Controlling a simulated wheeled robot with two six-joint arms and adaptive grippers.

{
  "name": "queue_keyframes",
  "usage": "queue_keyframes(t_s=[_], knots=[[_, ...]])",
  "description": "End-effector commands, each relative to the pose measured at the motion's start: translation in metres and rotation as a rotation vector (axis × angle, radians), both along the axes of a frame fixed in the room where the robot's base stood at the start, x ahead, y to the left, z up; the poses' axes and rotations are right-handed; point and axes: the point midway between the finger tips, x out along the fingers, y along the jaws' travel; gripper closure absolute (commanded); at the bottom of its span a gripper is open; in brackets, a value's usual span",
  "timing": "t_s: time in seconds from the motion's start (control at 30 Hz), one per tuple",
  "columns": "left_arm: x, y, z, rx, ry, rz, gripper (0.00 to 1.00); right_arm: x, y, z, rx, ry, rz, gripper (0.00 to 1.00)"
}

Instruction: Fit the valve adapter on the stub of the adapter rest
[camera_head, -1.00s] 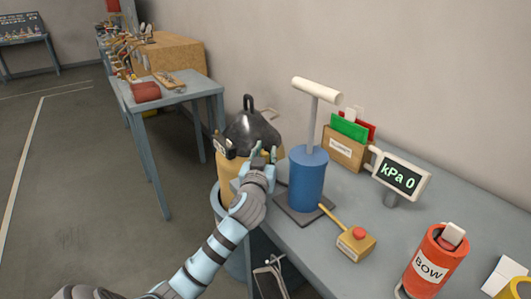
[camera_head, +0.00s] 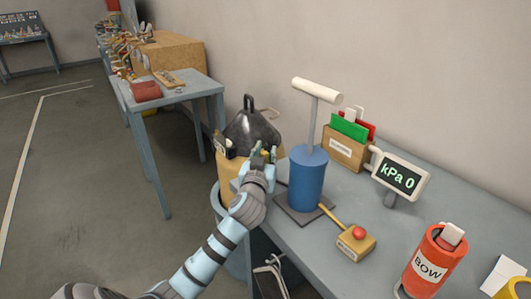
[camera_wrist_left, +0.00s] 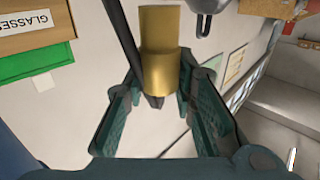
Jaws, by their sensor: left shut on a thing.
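The brass valve adapter (camera_wrist_left: 162,60) shows in the left wrist view as a stepped cylinder, wider at one end. My left gripper (camera_wrist_left: 160,85) is shut on it, with a teal finger on each side of its near part. In the head view my left gripper (camera_head: 263,153) is beside the black rounded top (camera_head: 250,133) of a tan cylinder and left of the blue pump. The adapter is small and mostly hidden by the fingers there. I cannot make out the adapter rest or its stub for sure. I do not see my right gripper clearly.
The blue pump (camera_head: 307,180) with a pale T-handle stands close on the right. A yellow box with a red button (camera_head: 356,241), a kPa display (camera_head: 401,178) reading 0 and an orange BOW container (camera_head: 432,262) stand on the grey table (camera_head: 345,205). A dark rod (camera_wrist_left: 120,35) runs near the adapter.

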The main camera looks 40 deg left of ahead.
Motion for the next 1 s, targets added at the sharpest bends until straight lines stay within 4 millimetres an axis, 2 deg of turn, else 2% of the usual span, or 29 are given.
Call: queue_keyframes(t_s=[0.47, 1.0], knots=[[0.000, 0.000, -0.005, 0.000, 0.000, 0.000, 1.00, 0.000, 0.000, -0.004, 0.000, 0.000, 0.000, 1.00], [0.000, 0.000, 0.043, 0.000, -0.001, -0.001, 1.00, 0.000, 0.000, 0.040, 0.000, 0.000, 0.000, 1.00]])
